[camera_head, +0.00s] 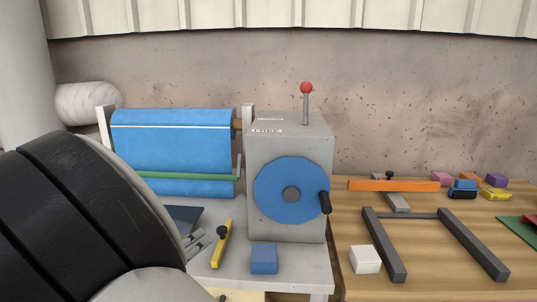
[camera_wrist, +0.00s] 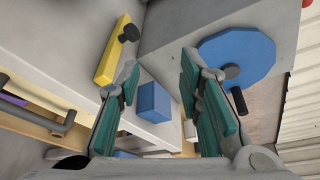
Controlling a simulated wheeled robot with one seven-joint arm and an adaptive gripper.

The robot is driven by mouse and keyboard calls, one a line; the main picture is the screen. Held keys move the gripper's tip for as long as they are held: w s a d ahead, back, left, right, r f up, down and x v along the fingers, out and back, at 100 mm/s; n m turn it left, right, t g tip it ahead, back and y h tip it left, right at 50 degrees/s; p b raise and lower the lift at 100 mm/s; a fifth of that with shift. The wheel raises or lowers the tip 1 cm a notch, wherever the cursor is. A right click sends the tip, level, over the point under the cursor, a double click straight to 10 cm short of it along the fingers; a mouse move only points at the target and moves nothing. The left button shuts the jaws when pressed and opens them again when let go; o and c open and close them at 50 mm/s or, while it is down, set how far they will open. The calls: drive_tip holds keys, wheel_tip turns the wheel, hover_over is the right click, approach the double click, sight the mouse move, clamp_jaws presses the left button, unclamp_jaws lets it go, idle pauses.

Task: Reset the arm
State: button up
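My gripper (camera_wrist: 160,78) is open in the wrist view. Its two teal-padded fingers stand well apart with nothing between the pads. A blue cube (camera_wrist: 153,102) shows beyond the gap, on the pale slab, apart from the fingers. In the head view my black and grey arm fills the lower left and hides part of the slab. The same blue cube shows there near the slab's front edge (camera_head: 264,259). The gripper's fingers are not clearly visible in the head view.
A grey box with a blue crank wheel (camera_head: 272,199) and red-knobbed lever stands on the slab. Beside it are a blue roll (camera_head: 172,150) and a yellow bar (camera_head: 222,244). The wooden table (camera_head: 437,270) at right holds a white cube (camera_head: 365,259), a dark frame (camera_head: 383,245) and small blocks.

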drive_tip(key=s+d+r+m+g+h+p, duration=0.1)
drive_tip(key=s+d+r+m+g, duration=0.25)
drive_tip(key=d+m, duration=0.5)
drive_tip(key=s+d+r+m+g, duration=0.2)
drive_tip(key=d+r+m+g, duration=0.3)
drive_tip(key=d, duration=0.6)
drive_tip(key=s+d+r+m+g+h+p, duration=0.1)
drive_tip(key=s+d+r+m+g, duration=0.15)
drive_tip(key=d+m, duration=0.65)
drive_tip(key=s+d+r+m+y+p, duration=0.1)
drive_tip(key=s+d+r+m+y, duration=0.1)
drive_tip(key=s+m, duration=0.5)
drive_tip(key=s+d+r+m+y+p, duration=0.1)
drive_tip(key=s+d+r+m+y, duration=0.1)
drive_tip(key=s+m, duration=0.5)
drive_tip(key=s+d+r+m+y+p, duration=0.1)
drive_tip(key=s+d+r+m+y, duration=0.1)
drive_tip(key=s+m, duration=0.5)
drive_tip(key=shift+s+d+r+t+y, duration=0.3)
drive_tip(key=shift+s+d+y, duration=0.5)
drive_tip(key=shift+d, duration=0.15)
